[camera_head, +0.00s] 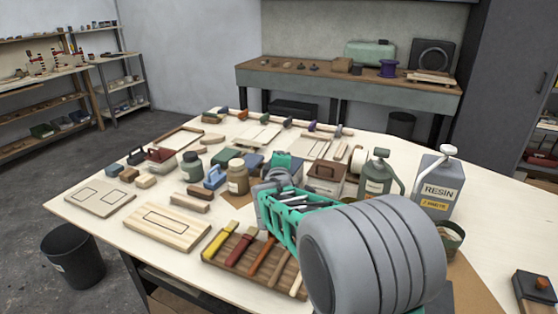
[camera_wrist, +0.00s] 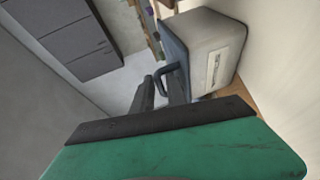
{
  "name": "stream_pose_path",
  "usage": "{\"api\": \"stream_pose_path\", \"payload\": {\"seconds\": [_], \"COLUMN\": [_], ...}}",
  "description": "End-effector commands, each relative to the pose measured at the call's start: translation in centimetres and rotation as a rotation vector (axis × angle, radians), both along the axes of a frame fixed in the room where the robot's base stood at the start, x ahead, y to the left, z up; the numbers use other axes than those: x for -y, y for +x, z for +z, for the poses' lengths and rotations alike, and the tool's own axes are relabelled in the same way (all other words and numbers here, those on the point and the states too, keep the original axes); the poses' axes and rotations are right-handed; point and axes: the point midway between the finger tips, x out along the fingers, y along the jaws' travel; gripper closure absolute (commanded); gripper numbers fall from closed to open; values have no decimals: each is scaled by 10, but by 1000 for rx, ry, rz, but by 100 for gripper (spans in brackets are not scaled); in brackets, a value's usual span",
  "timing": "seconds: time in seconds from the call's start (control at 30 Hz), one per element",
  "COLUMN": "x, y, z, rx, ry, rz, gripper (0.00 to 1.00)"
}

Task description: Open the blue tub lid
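The blue tub shows in the wrist view as a pale box with a label (camera_wrist: 212,55). Its blue-grey lid (camera_wrist: 174,48) faces left in that tilted picture and carries a dark loop handle (camera_wrist: 166,70). My gripper (camera_wrist: 161,87) has its two dark fingers apart, with a gap between them, close to the handle. I cannot tell whether they touch it. The lid looks closed.
A brown-lidded tub (camera_head: 326,172) stands right of my gripper. A grey-green can (camera_head: 376,178) and a resin can (camera_head: 438,188) stand further right. A tool rack (camera_head: 240,262) lies in front.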

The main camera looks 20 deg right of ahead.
Motion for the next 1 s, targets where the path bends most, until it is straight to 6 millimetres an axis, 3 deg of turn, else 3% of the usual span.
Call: {"api": "stream_pose_path", "payload": {"seconds": [0.27, 0.5, 1.0], "x": [1, 1, 0], "y": [4, 3, 3], "z": [-1, -1, -1], "rx": [0, 0, 0], "ry": [0, 1, 2], "rz": [1, 1, 2], "gripper": [83, 100, 100]}}
